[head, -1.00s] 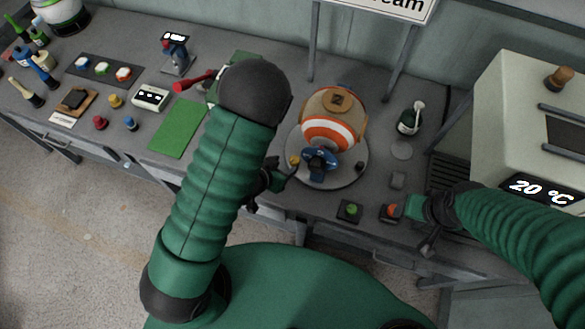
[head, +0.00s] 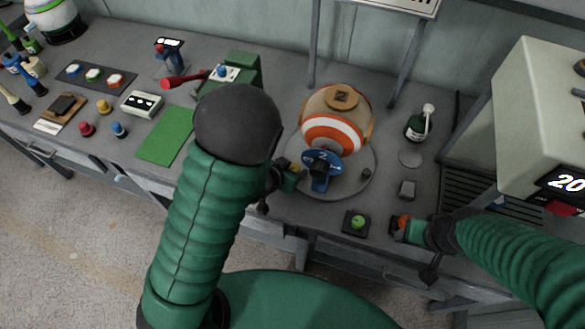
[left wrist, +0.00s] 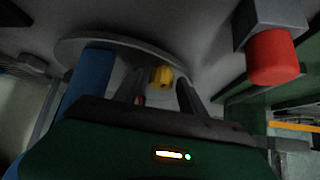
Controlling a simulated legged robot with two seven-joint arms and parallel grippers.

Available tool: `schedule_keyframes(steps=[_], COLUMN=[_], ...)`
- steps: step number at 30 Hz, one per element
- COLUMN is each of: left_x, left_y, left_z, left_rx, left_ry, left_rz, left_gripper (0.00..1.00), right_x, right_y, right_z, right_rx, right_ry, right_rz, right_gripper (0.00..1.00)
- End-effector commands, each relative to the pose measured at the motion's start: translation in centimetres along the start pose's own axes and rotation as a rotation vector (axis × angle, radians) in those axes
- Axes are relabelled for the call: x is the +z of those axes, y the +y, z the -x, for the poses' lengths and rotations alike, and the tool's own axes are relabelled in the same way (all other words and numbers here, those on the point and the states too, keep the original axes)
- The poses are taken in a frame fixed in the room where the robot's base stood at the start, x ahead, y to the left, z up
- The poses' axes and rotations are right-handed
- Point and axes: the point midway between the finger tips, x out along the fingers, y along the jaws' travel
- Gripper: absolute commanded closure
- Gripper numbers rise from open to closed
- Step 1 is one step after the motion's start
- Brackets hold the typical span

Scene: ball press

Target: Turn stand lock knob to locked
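A round grey stand (head: 345,190) holds an orange, white and tan ball (head: 336,118), with a blue part (head: 321,165) at its front. A small yellow knob (head: 295,168) is at the stand's left edge, partly hidden by my left gripper (head: 293,178). In the left wrist view the yellow knob (left wrist: 160,77) shows between the two dark fingertips (left wrist: 160,92), which are apart. I cannot tell whether they touch it. A dark knob (head: 366,174) is at the stand's right edge. My right gripper (head: 404,225) is beside an orange-red button (head: 402,221); its fingers are too small to read.
A green button box (head: 357,222) stands in front of the stand. A green press with a red handle (head: 182,82) is left of the ball. A pale machine (head: 535,115) stands far right.

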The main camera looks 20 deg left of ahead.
Motion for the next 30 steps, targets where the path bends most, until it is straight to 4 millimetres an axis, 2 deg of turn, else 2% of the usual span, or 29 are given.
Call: schedule_keyframes(steps=[2, 10, 22, 30], left_x=[0.0, 0.0, 0.0, -0.2], left_y=[0.0, 0.0, -0.2, -0.4], left_z=[0.0, 0.0, 0.0, 0.2], left_rx=[0.0, 0.0, 0.025, 0.133], left_ry=[0.0, 0.0, -0.001, -0.002], left_rz=[0.0, 0.0, -0.024, -0.131], left_gripper=[0.64, 0.99, 1.0, 1.0], right_x=[0.0, 0.0, -0.1, -0.4], right_y=[0.0, 0.0, 0.0, 0.0], right_z=[0.0, 0.0, 0.4, 1.8], right_rx=[0.0, 0.0, 0.0, 0.0], right_ry=[0.0, 0.0, 0.0, 0.0], right_rz=[0.0, 0.0, 0.0, 0.0], right_gripper=[0.39, 0.39, 0.39, 0.39])
